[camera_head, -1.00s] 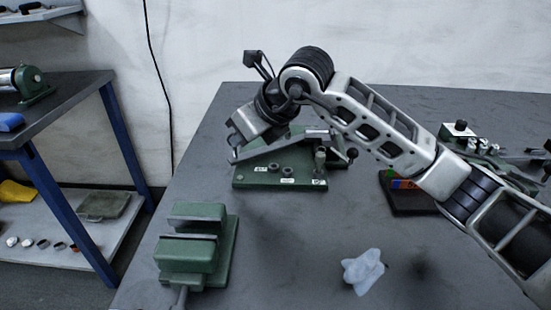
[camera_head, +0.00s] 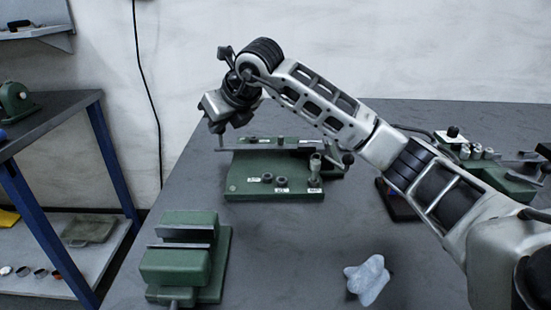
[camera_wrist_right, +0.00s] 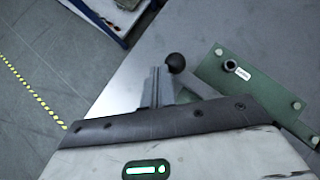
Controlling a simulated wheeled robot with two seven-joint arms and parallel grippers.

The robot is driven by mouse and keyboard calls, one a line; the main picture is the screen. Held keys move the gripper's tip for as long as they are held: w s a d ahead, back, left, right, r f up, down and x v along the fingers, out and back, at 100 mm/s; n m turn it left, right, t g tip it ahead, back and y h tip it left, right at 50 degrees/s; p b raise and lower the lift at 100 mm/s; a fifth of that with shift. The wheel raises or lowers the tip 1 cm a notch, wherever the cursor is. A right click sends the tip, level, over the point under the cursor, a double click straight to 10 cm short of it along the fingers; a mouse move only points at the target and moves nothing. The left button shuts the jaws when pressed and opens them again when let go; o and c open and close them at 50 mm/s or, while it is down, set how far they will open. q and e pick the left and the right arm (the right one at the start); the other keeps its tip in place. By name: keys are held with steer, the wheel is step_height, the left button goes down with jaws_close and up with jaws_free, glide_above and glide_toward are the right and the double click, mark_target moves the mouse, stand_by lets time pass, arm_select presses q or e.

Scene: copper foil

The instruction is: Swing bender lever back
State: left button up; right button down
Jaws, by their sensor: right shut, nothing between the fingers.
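The bender is a green plate (camera_head: 240,184) on the grey table, with pegs and white labels on it. Its lever (camera_head: 250,147) is a metal bar lying along the plate's back edge, with its left end sticking out past the plate. My right gripper (camera_head: 216,128) hangs by that left end, fingers down and partly hidden. In the right wrist view, the shut fingers (camera_wrist_right: 157,88) are beside the lever's black ball knob (camera_wrist_right: 176,62), with nothing between them. Contact with the lever is unclear. My left gripper is out of view.
A green vise (camera_head: 175,262) stands at the table's front left. A pale crumpled piece (camera_head: 368,278) lies at front right. Another green tool (camera_head: 500,180) is at the right, beyond my arm. The table between vise and pale piece is clear.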

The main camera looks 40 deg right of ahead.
stand_by(0.5)
steer(key=s+a+r, duration=0.4)
steer(key=s+r, duration=0.5)
steer(key=shift+s+a+p, duration=0.2)
steer(key=shift+p, duration=0.1)
